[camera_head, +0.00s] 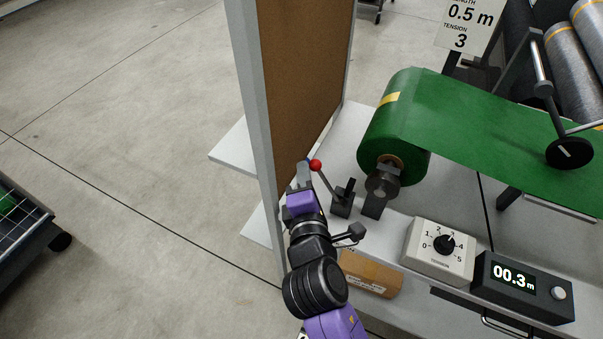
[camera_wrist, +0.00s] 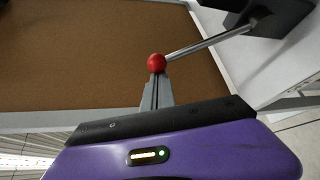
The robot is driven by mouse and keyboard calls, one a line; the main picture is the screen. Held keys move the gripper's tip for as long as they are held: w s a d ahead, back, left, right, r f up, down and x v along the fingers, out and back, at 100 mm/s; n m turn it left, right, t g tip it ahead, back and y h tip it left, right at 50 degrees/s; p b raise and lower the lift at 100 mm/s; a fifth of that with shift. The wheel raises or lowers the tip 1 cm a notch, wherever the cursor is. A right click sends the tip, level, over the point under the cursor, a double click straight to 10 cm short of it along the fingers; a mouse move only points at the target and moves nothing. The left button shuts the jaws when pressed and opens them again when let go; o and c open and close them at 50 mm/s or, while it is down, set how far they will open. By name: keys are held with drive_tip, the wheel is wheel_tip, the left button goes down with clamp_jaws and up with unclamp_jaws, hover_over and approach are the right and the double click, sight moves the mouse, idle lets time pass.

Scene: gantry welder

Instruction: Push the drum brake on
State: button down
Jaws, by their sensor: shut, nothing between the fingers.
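The drum brake lever has a red ball knob (camera_head: 316,165) on a thin metal rod, which rises from a black bracket (camera_head: 342,203) beside the green roll (camera_head: 392,130). The rod leans left, toward the brown board. My gripper (camera_head: 304,168) is shut and empty, with its tips just left of the red knob. In the wrist view the knob (camera_wrist: 156,63) is right at the fingertips (camera_wrist: 157,78) and seems to touch them, though exact contact is hard to tell. The rod (camera_wrist: 210,41) runs from the knob up right to the black bracket (camera_wrist: 262,14).
A brown board (camera_head: 300,75) in a grey frame stands close left of my gripper. To the right are the tension dial box (camera_head: 440,250), set near 3, and a counter (camera_head: 522,288) reading 00.3 m. A cardboard box (camera_head: 368,275) lies below. Open floor is at left.

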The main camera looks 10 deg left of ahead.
drive_tip(key=s+d+r+m+t+b, duration=0.1)
drive_tip(key=d+m+b, duration=0.2)
drive_tip(key=d+b, duration=0.1)
drive_tip(key=s+d+r+m+t+b, duration=0.1)
drive_tip(key=d+m+t+b, duration=0.1)
drive_tip(key=d+m+b, duration=0.1)
drive_tip(key=shift+s+d+r+m+t+b, duration=0.35)
drive_tip(key=shift+d+b, duration=0.2)
drive_tip(key=shift+b, duration=0.8)
drive_tip(key=shift+d, duration=0.1)
